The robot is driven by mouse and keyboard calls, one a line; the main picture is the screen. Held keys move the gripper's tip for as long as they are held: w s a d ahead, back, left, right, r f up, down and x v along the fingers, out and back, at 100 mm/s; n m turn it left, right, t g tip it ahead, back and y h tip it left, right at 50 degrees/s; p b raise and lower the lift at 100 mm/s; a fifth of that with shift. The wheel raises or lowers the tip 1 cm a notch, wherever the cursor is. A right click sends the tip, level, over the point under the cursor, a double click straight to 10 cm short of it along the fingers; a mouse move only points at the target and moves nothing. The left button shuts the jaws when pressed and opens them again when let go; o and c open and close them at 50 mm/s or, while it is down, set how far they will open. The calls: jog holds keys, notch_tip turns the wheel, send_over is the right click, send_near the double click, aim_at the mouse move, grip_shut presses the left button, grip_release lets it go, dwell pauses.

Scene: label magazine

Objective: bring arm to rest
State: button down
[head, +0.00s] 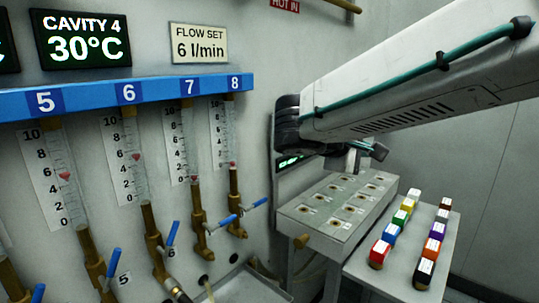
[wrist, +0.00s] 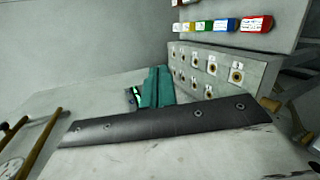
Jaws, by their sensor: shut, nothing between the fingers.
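My arm (head: 420,80) reaches in from the upper right in the head view. My gripper (head: 357,157) shows below its far end, small and partly hidden by the arm link. It is shut and holds nothing that I can see. It is above the far end of the grey block with round sockets (head: 340,207). The sockets that show look empty. The socket block also shows at the right in the wrist view (wrist: 215,72). Where the fingertips are in the wrist view I cannot tell.
Coloured labelled pieces, such as a red one (head: 380,252) and a black one (head: 424,272), stand in two rows on a grey stand (head: 395,278) at the right. Flow tubes with blue-handled valves (head: 228,220) line the wall at left. A grey tray (head: 245,288) lies below.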

jog(key=s+d+f+m+g+y, duration=0.2)
jog(key=s+f+m+y, duration=0.1)
jog(key=s, duration=0.6)
jog(key=s+d+f+m+g+y, duration=0.2)
jog(key=s+f+m+y, duration=0.1)
jog(key=s, duration=0.6)
jog(key=s+d+f+m+g+y, duration=0.3)
jog(key=s+f+m+y, duration=0.1)
jog(key=s+f, duration=0.3)
jog(key=shift+s+y, duration=0.4)
jog(key=shift+s, duration=0.85)
